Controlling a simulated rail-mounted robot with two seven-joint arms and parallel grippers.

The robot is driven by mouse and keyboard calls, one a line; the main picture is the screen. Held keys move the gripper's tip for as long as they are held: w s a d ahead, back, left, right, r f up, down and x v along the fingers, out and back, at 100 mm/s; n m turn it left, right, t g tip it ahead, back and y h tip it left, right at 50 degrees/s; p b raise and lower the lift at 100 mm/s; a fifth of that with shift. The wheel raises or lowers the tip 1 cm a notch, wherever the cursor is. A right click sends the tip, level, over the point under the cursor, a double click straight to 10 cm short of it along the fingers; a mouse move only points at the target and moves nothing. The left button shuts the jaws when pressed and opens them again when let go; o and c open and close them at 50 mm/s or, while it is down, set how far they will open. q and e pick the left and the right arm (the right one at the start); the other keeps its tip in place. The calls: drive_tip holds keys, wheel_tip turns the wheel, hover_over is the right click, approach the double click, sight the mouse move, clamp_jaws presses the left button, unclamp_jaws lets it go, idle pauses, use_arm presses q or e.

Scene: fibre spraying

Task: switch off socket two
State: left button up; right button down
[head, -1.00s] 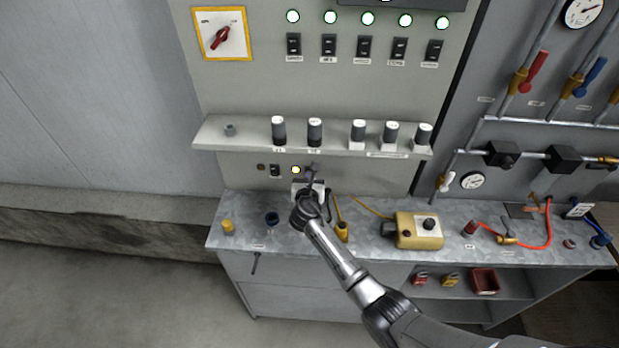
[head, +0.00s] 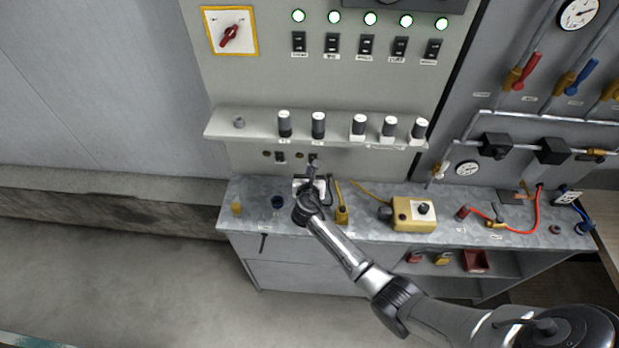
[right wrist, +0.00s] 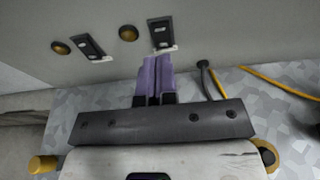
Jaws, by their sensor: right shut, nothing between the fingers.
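Under the shelf, two small dark rocker switches sit on the grey panel, each with a small round lamp to its left. The left switch (right wrist: 87,46) has its lamp (right wrist: 60,47) dark. The right switch (right wrist: 162,31) has its lamp (right wrist: 128,33) dark too. They also show small in the head view, the left switch (head: 281,157) clear and the right one partly behind my gripper. My right gripper (right wrist: 153,59) is shut and empty, its purple fingertips at the lower edge of the right switch. I cannot tell whether they touch it. My left gripper is not in view.
A shelf (head: 218,128) with several knobs juts out just above the gripper. The metal bench (head: 355,230) below holds a yellow box (head: 414,214), a dark cup (head: 278,202) and cables close by. Several lit green lamps and switches sit higher up.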

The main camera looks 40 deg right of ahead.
drive_tip(key=r+v, duration=0.1)
drive_tip(key=v, duration=0.7)
drive_tip(key=shift+w+r+p, duration=0.2)
drive_tip(key=shift+p, duration=0.2)
drive_tip(key=shift+d, duration=0.15)
